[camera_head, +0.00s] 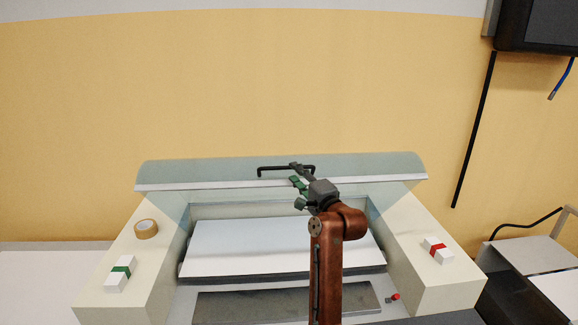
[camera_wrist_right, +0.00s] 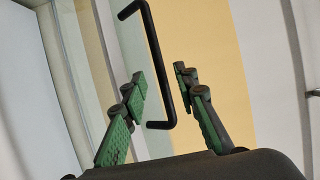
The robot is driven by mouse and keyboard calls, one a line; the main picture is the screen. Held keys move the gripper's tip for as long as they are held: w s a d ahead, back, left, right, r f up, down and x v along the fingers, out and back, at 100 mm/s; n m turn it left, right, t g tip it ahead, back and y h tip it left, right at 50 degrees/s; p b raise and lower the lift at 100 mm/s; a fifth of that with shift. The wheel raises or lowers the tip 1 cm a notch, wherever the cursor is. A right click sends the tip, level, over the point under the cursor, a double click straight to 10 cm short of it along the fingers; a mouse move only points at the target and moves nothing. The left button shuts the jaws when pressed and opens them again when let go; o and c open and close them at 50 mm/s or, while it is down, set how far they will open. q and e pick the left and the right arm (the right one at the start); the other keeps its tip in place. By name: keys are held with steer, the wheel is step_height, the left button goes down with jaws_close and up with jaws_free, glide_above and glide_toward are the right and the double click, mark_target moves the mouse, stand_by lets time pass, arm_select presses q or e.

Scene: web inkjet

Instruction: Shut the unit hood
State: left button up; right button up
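The unit hood (camera_head: 220,172) is a translucent, bluish curved cover with a pale front edge, standing raised above the open unit. Its black bar handle (camera_head: 272,169) is on the front, near the middle. My right gripper (camera_head: 296,174) is at the handle's right end, with its green-padded fingers apart. In the right wrist view the handle (camera_wrist_right: 165,75) passes between the two fingers of my right gripper (camera_wrist_right: 161,84), with gaps on both sides. I cannot tell how deep it sits between them. My left gripper is out of view.
A small red-ended item (camera_head: 394,297) lies inside at lower right. A dark screen (camera_head: 540,25) hangs upper right.

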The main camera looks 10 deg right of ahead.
mark_target(289, 168)
steer(key=p+x, duration=0.1)
steer(key=x, duration=0.4)
steer(key=shift+p, duration=0.35)
steer(key=shift+c, duration=0.5)
jaws_close()
